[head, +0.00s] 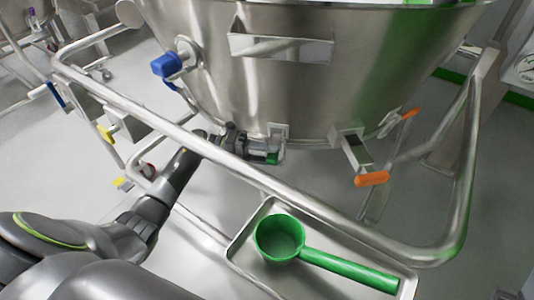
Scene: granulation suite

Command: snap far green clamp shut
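A small green part (272,158), which looks like the handle of the green clamp, shows low on the side of the steel vessel (300,100). My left gripper (262,148) reaches under the frame's front rail and is right at this green part. The gripper covers most of the clamp, so I cannot tell whether the fingers touch it or how far they are apart. The clamp's lever position is also hidden. My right gripper is not in view.
A steel tube rail (190,140) runs around the vessel, above my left forearm. Orange-handled clamps (371,178) sit to the right, and a blue knob (166,64) to the upper left. A green scoop (279,238) lies in a metal tray (240,238) in front.

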